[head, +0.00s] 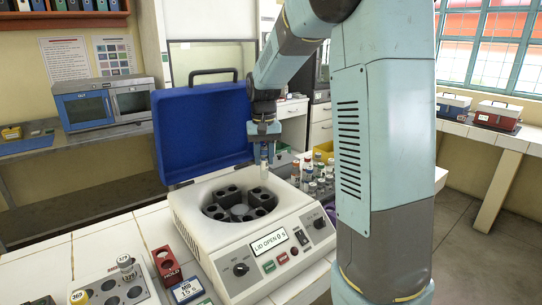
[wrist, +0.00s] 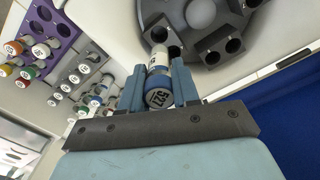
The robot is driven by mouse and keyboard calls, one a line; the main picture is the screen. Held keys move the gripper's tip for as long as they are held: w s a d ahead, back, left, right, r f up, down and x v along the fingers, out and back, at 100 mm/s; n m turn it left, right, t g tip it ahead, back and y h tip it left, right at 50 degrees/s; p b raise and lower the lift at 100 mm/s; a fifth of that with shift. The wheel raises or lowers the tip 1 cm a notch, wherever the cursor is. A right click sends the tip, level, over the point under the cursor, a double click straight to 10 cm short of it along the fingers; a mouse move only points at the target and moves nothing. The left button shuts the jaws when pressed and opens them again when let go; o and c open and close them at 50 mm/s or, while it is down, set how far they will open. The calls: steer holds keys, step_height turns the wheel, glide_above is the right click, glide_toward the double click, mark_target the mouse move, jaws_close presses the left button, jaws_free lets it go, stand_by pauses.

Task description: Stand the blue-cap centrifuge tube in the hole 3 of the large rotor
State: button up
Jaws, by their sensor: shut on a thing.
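My gripper (head: 264,132) is shut on the blue-cap centrifuge tube, just under its cap, seen at close range in the wrist view (wrist: 160,92). The tube's pale body (head: 264,153) hangs upright below the jaws in the head view, above the back right part of the open centrifuge. The large rotor (head: 238,207) sits in the bowl and has several dark holes in grey blocks. The rotor also shows at the top of the wrist view (wrist: 202,12), where the tube's far end overlaps its edge. I cannot read hole numbers.
The centrifuge's blue lid (head: 203,130) stands open behind the bowl. Its display (head: 268,243) reads LID OPEN 0 S. Racked tubes (head: 318,178) stand to the right, with a purple rack (wrist: 62,25) among them. A red HOLD block (head: 168,266) and a holed rack (head: 112,284) are front left.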

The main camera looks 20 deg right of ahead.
mark_target(265, 178)
stand_by(0.3)
steer(key=shift+f, duration=0.15)
steer(key=shift+s+f, duration=0.1)
steer(key=shift+f, duration=2.65)
steer(key=shift+f, duration=0.3)
steer(key=shift+f, duration=0.8)
steer(key=shift+f, duration=0.2)
steer(key=shift+f, duration=1.5)
steer(key=o, duration=1.1)
